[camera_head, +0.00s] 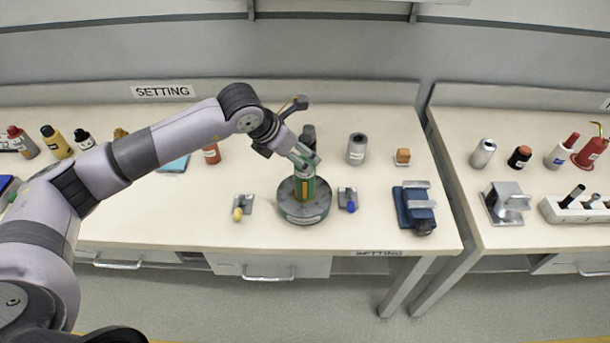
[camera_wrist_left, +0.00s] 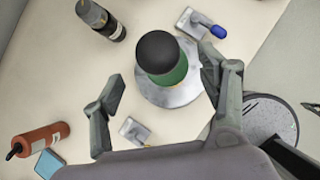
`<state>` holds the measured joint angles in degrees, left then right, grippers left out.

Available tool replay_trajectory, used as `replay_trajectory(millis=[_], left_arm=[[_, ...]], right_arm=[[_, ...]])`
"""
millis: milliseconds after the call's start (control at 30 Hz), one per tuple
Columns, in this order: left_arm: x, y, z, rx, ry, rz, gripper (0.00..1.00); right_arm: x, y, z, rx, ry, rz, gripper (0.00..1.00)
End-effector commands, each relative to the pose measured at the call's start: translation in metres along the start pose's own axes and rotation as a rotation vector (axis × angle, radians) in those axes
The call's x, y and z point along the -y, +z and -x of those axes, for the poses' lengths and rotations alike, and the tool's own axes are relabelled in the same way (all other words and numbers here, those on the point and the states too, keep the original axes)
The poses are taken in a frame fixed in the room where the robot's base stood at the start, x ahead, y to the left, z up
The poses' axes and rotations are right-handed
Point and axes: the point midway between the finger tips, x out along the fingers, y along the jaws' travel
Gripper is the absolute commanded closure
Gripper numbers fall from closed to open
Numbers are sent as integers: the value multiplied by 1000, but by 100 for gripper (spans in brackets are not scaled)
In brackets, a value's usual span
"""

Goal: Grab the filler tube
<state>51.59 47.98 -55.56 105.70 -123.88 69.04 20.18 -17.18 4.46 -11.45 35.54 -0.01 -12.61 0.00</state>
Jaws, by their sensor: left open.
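A green upright tube with a black top, which I take for the filler tube (camera_wrist_left: 165,68), stands on a round grey base. In the head view the green tube (camera_head: 299,190) rises from the middle of that base (camera_head: 302,213), its upper part partly hidden by my gripper. My left gripper (camera_head: 306,162) is over the tube's upper end. In the left wrist view my left gripper (camera_wrist_left: 162,78) is open, with one finger left of the tube and the other close by its right side. I cannot tell whether that finger touches it. My right gripper is not in view.
Small metal clamps, one with a yellow tip (camera_head: 241,208) and one with a blue tip (camera_head: 348,200), flank the base. A grey canister (camera_head: 357,149) stands behind, and a blue vise-like device (camera_head: 414,207) is to the right. Several bottles line the left back.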

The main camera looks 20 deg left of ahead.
Motion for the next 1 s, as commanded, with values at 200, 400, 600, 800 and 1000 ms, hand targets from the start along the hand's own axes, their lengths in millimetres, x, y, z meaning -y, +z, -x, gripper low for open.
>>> replay_trajectory(millis=[200,400,600,800,1000], left_arm=[[8,-5,-26,-5,-3,0,32],[7,-6,-48,-1,-2,0,32],[7,-6,-50,0,-2,-1,32],[7,-6,-49,0,-3,0,44],[7,-6,-49,0,-3,0,57]], right_arm=[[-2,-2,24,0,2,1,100],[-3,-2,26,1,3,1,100],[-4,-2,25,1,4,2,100],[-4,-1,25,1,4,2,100],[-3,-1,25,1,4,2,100]])
